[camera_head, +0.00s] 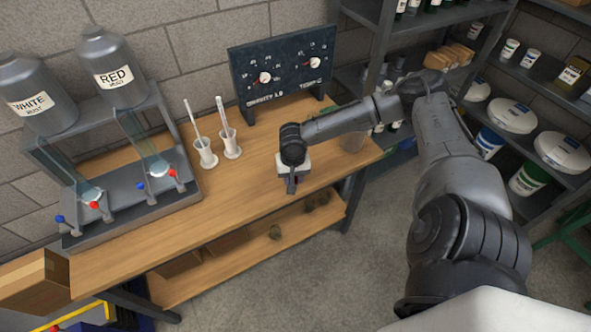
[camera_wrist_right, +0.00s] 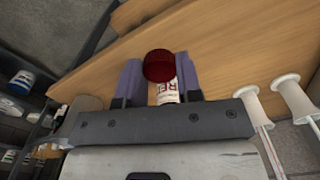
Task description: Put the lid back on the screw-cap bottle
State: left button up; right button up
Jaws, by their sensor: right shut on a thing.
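My right gripper (camera_head: 291,187) is over the front part of the wooden bench, on the arm that comes in from the right. In the right wrist view its two fingers (camera_wrist_right: 160,78) are shut on a dark red round lid (camera_wrist_right: 159,64), which sits at the fingertips. The screw-cap bottle (camera_wrist_right: 167,92) shows just below the lid in that view, with part of a white label with red letters. Most of the bottle is hidden by the gripper. I cannot tell whether lid and bottle touch. My left gripper is not in view.
The wooden bench (camera_head: 240,182) carries a filling stand (camera_head: 130,212) with two large jugs marked WHITE and RED, two white cylinders (camera_head: 230,145) and a dark gauge panel (camera_head: 282,75). Loaded shelves (camera_head: 480,85) stand at the right. Bench space left of the gripper is clear.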

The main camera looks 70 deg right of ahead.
jog(key=w+a+r+n, duration=0.3)
jog(key=w+a, duration=0.3)
jog(key=a, duration=0.5)
jog(key=w+a+r+n, duration=0.3)
jog(key=a+r+n, duration=0.1)
jog(key=a+r, duration=0.5)
jog(key=w+a+r+n, duration=0.4)
jog(key=a+r+n, duration=0.1)
jog(key=a+r, duration=0.4)
jog(key=shift+w+a+r, duration=0.25)
jog(key=shift+a+r, duration=0.15)
jog(key=shift+a, duration=0.7)
